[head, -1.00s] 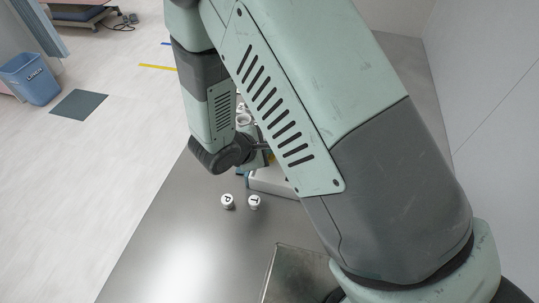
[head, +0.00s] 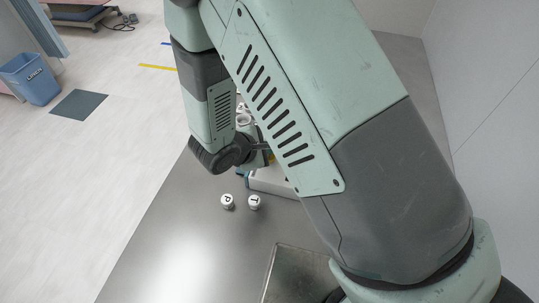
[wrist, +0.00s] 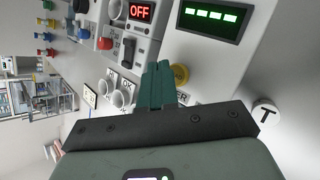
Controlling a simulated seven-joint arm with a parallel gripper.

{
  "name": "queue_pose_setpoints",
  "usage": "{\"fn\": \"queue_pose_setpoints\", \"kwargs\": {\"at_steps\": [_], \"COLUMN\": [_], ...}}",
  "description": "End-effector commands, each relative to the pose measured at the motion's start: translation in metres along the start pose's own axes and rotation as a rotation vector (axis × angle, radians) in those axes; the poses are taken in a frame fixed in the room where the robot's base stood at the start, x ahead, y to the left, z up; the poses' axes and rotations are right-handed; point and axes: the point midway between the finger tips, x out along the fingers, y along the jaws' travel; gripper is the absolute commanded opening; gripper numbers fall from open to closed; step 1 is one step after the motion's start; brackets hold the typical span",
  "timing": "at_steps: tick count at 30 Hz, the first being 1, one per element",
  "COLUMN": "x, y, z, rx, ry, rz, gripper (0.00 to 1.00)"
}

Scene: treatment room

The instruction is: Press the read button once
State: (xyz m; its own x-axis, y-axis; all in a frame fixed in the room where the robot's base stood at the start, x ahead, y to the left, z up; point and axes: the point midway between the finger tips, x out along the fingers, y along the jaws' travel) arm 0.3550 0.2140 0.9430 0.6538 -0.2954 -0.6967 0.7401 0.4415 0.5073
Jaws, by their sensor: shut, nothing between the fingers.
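In the wrist view my gripper (wrist: 157,72) is shut and empty, its teal fingers together over the face of a light grey device (wrist: 205,65). A yellow round button (wrist: 181,72) is just right of the fingertips; I cannot tell whether they touch it. Its label is partly hidden by the fingers, with "ER" showing. A red button (wrist: 104,43) and a black rocker switch (wrist: 128,50) are further up and left. I cannot read which button is the read button. In the head view my arm hides most of the device (head: 272,181) and the fingers.
A metal tray (head: 290,275) lies nearer. The table's left side is clear.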

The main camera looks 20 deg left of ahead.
Motion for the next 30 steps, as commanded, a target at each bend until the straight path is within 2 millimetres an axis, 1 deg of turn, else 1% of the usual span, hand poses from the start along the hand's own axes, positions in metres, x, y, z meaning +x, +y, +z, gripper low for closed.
{"fn": "queue_pose_setpoints", "kwargs": {"at_steps": [8, 17, 30], "x": [0.0002, 0.0060, 0.0066], "y": [-0.0002, -0.0044, -0.0048], "z": [-0.0001, -0.0043, -0.0048], "rx": [0.000, 0.000, 0.000], "ry": [0.000, 0.000, 0.000], "rz": [0.000, 0.000, 0.000], "gripper": [0.00, 0.00, 0.00]}}
